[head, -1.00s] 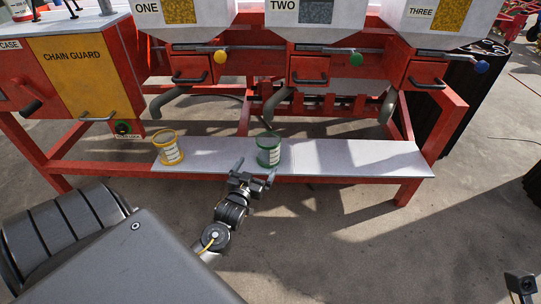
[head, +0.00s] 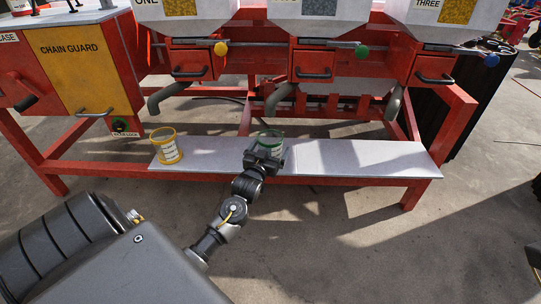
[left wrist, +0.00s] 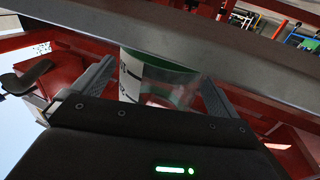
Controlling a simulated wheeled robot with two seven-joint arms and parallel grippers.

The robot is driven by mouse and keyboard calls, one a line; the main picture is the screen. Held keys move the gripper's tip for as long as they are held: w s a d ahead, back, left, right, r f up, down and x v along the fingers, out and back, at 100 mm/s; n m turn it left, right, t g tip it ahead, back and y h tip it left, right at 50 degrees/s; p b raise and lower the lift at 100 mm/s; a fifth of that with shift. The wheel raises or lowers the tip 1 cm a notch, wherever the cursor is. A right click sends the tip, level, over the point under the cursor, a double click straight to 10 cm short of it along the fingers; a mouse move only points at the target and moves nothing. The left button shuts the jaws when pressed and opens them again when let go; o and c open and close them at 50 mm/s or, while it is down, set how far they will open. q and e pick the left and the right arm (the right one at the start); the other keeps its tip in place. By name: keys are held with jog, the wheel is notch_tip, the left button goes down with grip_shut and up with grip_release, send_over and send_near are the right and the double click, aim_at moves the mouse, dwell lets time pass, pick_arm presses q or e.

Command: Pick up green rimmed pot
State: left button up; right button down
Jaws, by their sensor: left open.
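The green-rimmed pot (head: 269,137) stands on the pale shelf (head: 345,160) under the red frame, partly hidden behind my left gripper (head: 263,153). In the left wrist view the pot (left wrist: 152,78) is a clear container with a green band and a white label. It lies between the two spread fingers of my left gripper (left wrist: 155,92), which is open. Small gaps seem to show on either side, so I cannot tell whether a finger touches it. My right gripper does not show.
A yellow-rimmed pot (head: 166,147) stands on the shelf to the left. Grey spouts (head: 278,100) and red drawers (head: 312,65) are above and behind the shelf. The shelf's right part is clear. A dark object (head: 535,258) is cut off at the lower right edge.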

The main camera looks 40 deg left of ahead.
pick_arm(q)
jog(key=c, duration=1.2)
jog(key=shift+o, duration=0.2)
jog(key=shift+r, duration=0.1)
